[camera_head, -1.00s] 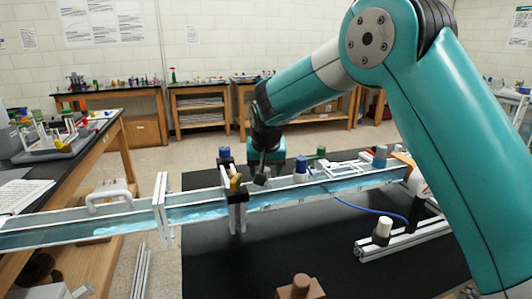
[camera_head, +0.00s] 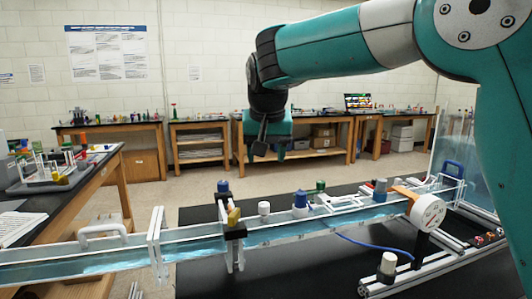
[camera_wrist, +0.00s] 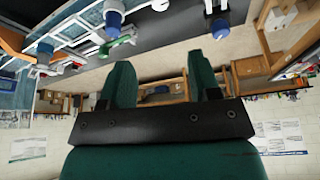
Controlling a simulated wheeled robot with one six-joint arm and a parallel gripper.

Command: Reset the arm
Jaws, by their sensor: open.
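My teal arm reaches in from the right of the head view and bends down at a dark wrist. My gripper (camera_head: 270,150) hangs above and behind the long clear channel, pointing down, with nothing seen between its fingers. In the wrist view the two teal fingers of my gripper (camera_wrist: 160,62) stand apart with an empty gap between them. A small white knob (camera_head: 264,208) is on the channel below the gripper, clear of it.
The water channel (camera_head: 195,232) runs across the front over a black tabletop (camera_head: 290,268). Blue-capped fittings (camera_head: 300,198) and a white round gauge (camera_head: 428,210) stand along it. A side bench (camera_head: 100,165) is at left. Open air surrounds the gripper.

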